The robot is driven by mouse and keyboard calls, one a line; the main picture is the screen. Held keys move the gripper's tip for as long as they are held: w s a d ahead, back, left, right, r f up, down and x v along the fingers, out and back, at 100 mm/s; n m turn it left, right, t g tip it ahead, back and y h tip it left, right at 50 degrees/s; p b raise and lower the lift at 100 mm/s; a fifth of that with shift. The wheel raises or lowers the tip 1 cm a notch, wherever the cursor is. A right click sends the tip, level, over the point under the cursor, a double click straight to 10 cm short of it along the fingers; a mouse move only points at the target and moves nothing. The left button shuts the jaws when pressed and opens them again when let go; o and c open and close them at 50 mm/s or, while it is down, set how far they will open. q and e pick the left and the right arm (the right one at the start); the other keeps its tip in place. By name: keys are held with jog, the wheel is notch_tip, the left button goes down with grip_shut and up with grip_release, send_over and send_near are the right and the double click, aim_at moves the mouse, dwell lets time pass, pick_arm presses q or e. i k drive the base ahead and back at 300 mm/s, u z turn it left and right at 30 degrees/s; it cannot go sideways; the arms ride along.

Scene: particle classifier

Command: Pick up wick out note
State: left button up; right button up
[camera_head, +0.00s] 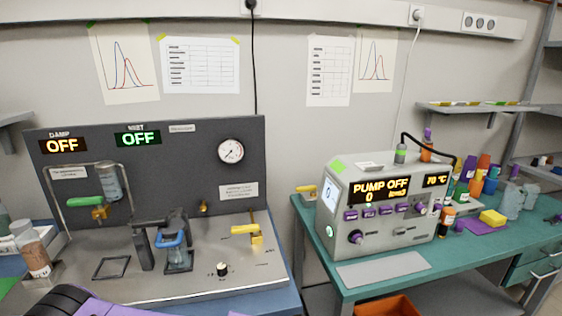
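No paper is legibly marked as the wick out note, so I cannot tell which one it is. A black and purple part at the lower left edge looks like my arm. Neither gripper's fingers show.
A dark panel rig (150,150) with OFF displays, gauge and yellow-handled valve (246,231) fills the left bench. Bottles and a yellow sponge (492,218) crowd the green bench (450,262). An orange bin (386,306) is below.

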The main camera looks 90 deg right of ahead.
aim_at(369, 164)
jog(key=z, duration=2.8)
